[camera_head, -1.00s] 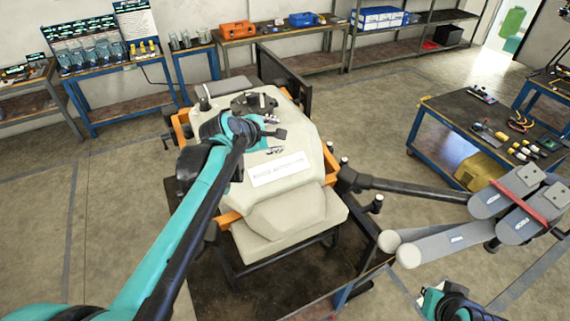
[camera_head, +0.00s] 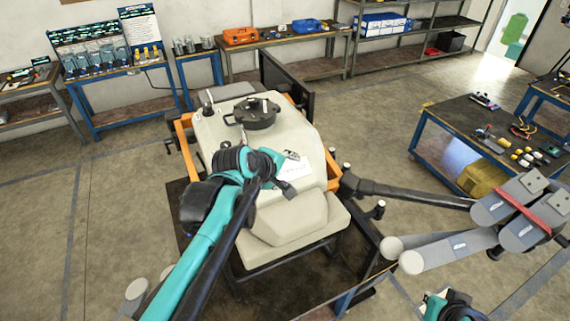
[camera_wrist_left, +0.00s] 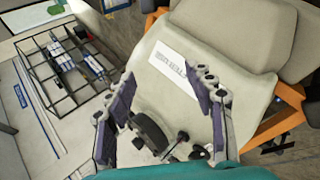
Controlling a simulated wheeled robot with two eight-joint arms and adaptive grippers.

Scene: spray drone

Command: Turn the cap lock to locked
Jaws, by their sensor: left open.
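The black round cap (camera_head: 262,119) sits on top of the cream tank (camera_head: 216,132), in the clear behind my left gripper in the head view. Small raised parts show on the cap, but its lock position is too small to tell. My left gripper (camera_head: 291,172) is open and empty, above the tank near the white label (camera_head: 294,169), apart from the cap. In the left wrist view its two fingers (camera_wrist_left: 171,103) are spread, with the tank and label beyond them. Dark round parts show low between the fingers; I cannot tell what they are.
Orange frame bars (camera_head: 186,145) flank the tank. Grey folded drone arms (camera_head: 455,246) reach out at the right. A blue workbench (camera_head: 458,112) with tools stands at the right. Shelves and benches line the back wall. Floor is clear at the left.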

